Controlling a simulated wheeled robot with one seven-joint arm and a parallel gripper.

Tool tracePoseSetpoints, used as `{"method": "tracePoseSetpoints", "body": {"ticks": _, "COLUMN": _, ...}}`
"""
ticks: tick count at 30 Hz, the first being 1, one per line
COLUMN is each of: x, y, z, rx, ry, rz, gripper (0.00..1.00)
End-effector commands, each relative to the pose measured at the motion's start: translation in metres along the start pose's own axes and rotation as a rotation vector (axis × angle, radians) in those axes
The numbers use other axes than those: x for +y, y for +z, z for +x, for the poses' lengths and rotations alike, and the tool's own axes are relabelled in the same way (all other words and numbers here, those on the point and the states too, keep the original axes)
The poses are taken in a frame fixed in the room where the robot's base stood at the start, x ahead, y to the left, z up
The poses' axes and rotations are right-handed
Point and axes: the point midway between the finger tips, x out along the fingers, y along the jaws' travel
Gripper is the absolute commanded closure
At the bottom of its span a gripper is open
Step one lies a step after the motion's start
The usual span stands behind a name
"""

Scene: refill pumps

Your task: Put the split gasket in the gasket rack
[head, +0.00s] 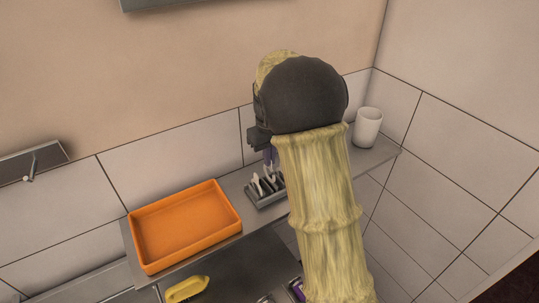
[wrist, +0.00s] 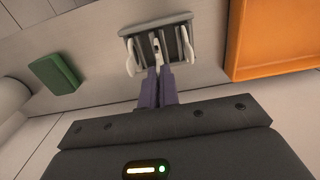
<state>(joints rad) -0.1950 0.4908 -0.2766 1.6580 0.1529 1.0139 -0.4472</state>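The gasket rack (wrist: 130,28) is a small grey slotted holder on the shelf; it also shows in the head view (head: 265,199). White pieces stand at its left side (wrist: 130,58) and right side (wrist: 188,46). A third white piece (wrist: 157,46), apparently the split gasket, is at the rack's middle slots with its near end between my fingertips. My gripper (wrist: 159,72) has purple-grey fingers close together, seemingly shut on it. In the head view my gripper (head: 270,155) is just above the rack, partly hidden by my wrist. How deep the gasket sits is unclear.
An orange tray (head: 150,258) stands left of the rack in the head view. A white cup (head: 367,128) stands at the shelf's right end. A green block (wrist: 55,73) lies near the rack. A yellow object (head: 187,289) is lower down. A tiled wall backs the shelf.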

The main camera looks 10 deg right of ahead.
Motion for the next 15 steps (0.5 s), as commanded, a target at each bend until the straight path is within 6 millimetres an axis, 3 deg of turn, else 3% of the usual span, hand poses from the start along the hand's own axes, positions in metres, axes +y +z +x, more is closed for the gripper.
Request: {"method": "tracePoseSetpoints", "body": {"ticks": 15, "x": 0.0, "y": 0.0, "z": 0.034, "rx": -0.001, "ry": 0.0, "rz": 0.002, "gripper": 1.0}}
